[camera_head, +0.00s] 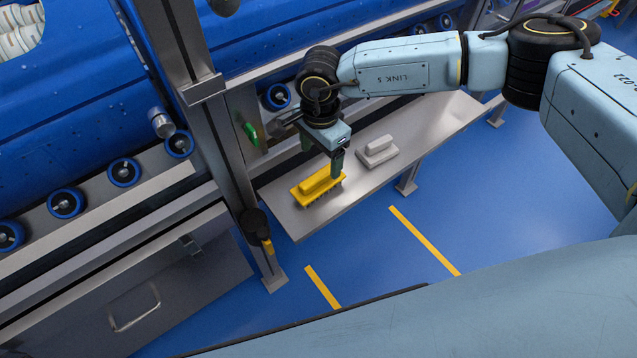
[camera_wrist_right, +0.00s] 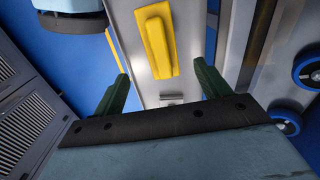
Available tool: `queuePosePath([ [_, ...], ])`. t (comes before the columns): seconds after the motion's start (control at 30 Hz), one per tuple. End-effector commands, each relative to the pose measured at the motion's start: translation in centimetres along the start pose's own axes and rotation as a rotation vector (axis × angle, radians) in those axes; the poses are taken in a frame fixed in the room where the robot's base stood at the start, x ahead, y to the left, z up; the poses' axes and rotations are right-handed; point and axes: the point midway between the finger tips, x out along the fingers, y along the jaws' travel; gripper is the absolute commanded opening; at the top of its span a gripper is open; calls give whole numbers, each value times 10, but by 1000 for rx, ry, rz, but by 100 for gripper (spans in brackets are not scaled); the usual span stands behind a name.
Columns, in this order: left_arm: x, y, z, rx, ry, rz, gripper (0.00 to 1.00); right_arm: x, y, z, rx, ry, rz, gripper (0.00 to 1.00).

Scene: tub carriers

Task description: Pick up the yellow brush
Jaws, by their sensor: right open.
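The yellow brush (camera_head: 318,186) lies on a narrow metal shelf (camera_head: 300,222), near the shelf's left end. It has a flat base with a raised handle along its top. My right gripper (camera_head: 336,165) is above the shelf, close to the brush, with its fingers pointing down. In the right wrist view the brush (camera_wrist_right: 156,42) lies beyond the two green fingertips of the gripper (camera_wrist_right: 163,78). The fingers are apart with nothing between them. In the head view one finger partly overlaps the brush's far edge. My left gripper is not seen.
A white brush (camera_head: 378,151) lies on the shelf to the right of the yellow one. A metal post (camera_head: 215,130) stands left of the shelf, with a black holder (camera_head: 255,224) on it. A roller conveyor with blue tubs is behind. Blue floor lies open in front.

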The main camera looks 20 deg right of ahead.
Motion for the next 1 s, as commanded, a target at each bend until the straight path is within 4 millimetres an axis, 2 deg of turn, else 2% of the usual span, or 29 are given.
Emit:
queuePosePath([
  [0.03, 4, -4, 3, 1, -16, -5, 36, 13, 0, 1, 0, 0, 2, 75],
  [0.1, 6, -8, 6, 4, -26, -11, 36, 25, 0, 1, 1, -2, 2, 75],
  [0.23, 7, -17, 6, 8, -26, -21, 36, 39, 0, 2, 1, -3, 0, 75],
  [0.37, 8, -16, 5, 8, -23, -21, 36, 46, 0, 2, 1, -3, 0, 75],
  [0.63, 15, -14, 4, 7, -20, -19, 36, 85, 0, 4, 1, -4, 0, 75],
  [0.83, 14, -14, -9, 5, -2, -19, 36, 94, 0, 4, 1, -4, -2, 75],
  [1.0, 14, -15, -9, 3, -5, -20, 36, 94, 0, 4, 1, -4, -2, 74],
])
